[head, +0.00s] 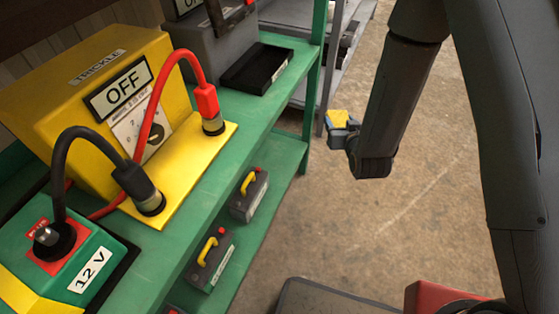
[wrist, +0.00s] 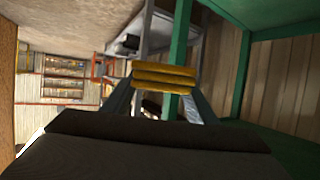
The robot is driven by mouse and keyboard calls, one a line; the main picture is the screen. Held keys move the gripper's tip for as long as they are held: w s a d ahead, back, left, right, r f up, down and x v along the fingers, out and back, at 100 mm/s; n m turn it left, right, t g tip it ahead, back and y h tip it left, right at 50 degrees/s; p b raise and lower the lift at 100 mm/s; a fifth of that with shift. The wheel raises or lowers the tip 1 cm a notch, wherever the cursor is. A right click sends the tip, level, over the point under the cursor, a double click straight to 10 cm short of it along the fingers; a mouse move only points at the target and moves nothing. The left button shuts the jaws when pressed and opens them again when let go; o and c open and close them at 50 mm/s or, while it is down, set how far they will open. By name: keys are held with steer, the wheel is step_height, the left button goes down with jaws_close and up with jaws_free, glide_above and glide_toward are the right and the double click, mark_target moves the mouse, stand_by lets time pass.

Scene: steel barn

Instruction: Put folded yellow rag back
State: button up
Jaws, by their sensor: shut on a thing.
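The folded yellow rag (wrist: 165,77) is held between the fingers of my gripper (wrist: 160,103) in the wrist view, as a thick stack of layers. In the head view the rag (head: 338,118) shows as a small yellow patch at the tip of my gripper (head: 340,131). My gripper is shut on it, in the air over the floor, right of the green bench (head: 262,100) and apart from it. A black shallow tray (head: 257,68) with a label lies on the far end of the bench top. The tray looks empty from here.
A yellow charger (head: 85,110) marked OFF, with red and black cables, stands on the bench. A green 12 V battery (head: 60,262) is at the near left. Batteries (head: 210,262) sit on the lower shelf. Grey shelving (head: 345,50) stands behind. The concrete floor (head: 290,215) beside the bench is open.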

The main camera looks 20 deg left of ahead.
steer(key=w+a+f+n+g+y+b, duration=0.15)
steer(key=w+a+f+b, duration=0.25)
steer(key=a+f+b, duration=0.8)
steer(key=n+y+b, duration=0.2)
steer(key=b, duration=0.8)
glide_above(278, 154)
step_height(278, 154, down, 5)
steer(key=shift+g, duration=0.35)
step_height(278, 154, down, 10)
steer(key=b, duration=0.5)
steer(key=shift+d+r, duration=0.1)
steer(key=shift+r, duration=0.1)
steer(key=shift+f, duration=0.1)
steer(key=o, duration=1.1)
